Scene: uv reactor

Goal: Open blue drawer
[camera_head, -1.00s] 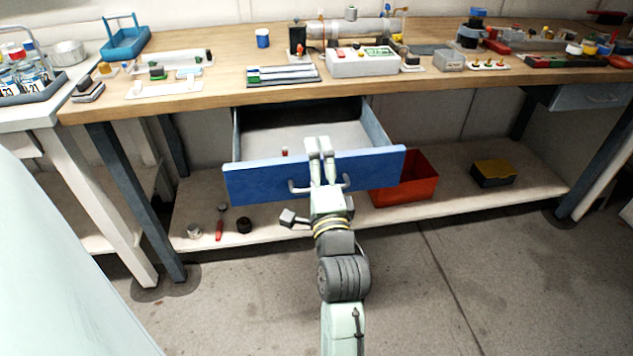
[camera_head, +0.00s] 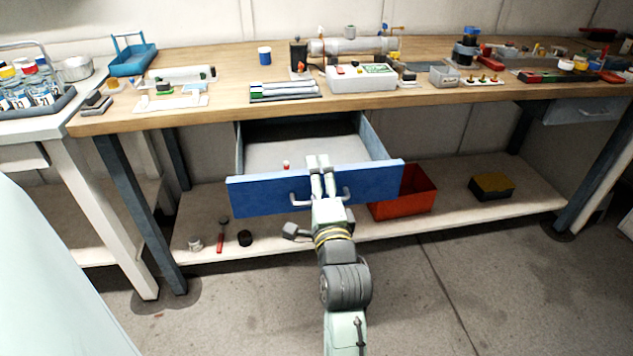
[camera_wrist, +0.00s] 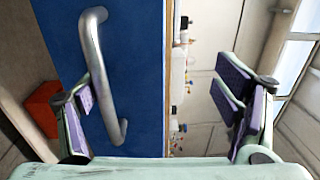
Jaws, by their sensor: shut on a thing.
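The blue drawer (camera_head: 256,197) under the workbench stands pulled out, with its pale inside floor showing in the head view. Its blue front (camera_wrist: 145,100) also fills much of the left half of the wrist view. The metal bar handle (camera_wrist: 98,60) is on this front, and its two ends show beside my fingers in the head view. In the wrist view, one finger pad lies beside the bar; the other finger is to the right, past the front's edge. The exact contact is partly hidden.
A small red-tipped item (camera_head: 286,165) lies in the drawer. A red bin (camera_head: 420,190) and a black-and-yellow box (camera_head: 491,186) stand on the lower shelf. The wooden workbench top (camera_head: 215,77) above carries several items. The floor (camera_head: 480,290) in front is clear.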

